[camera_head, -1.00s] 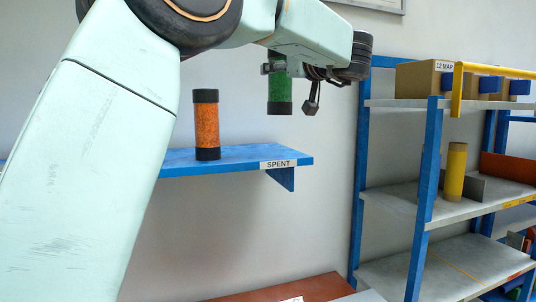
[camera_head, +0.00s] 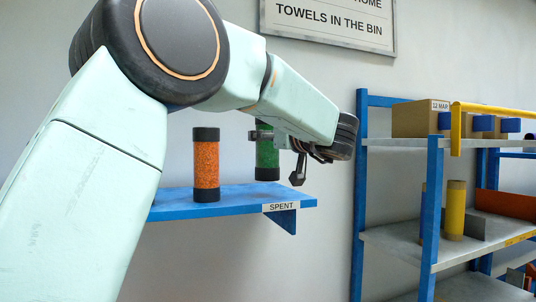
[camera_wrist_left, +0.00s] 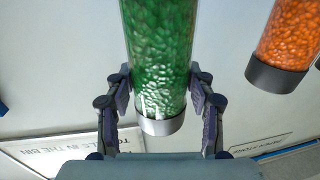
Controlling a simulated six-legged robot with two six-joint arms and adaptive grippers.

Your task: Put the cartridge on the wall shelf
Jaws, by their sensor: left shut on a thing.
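The green cartridge (camera_head: 268,156), with a dark cap at its lower end, is upright at the blue wall shelf (camera_head: 236,201) labelled SPENT. My left gripper (camera_head: 264,136) is shut on it near its top. In the left wrist view the fingers (camera_wrist_left: 162,95) stand on both sides of the green cartridge (camera_wrist_left: 158,50). My right gripper is out of view.
A blue and grey rack (camera_head: 429,215) stands at the right with cardboard boxes (camera_head: 421,119), a yellow cylinder (camera_head: 455,210) and a yellow rail (camera_head: 490,108). A sign (camera_head: 330,22) hangs on the wall above. Bare shelf shows in front of the green cartridge.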

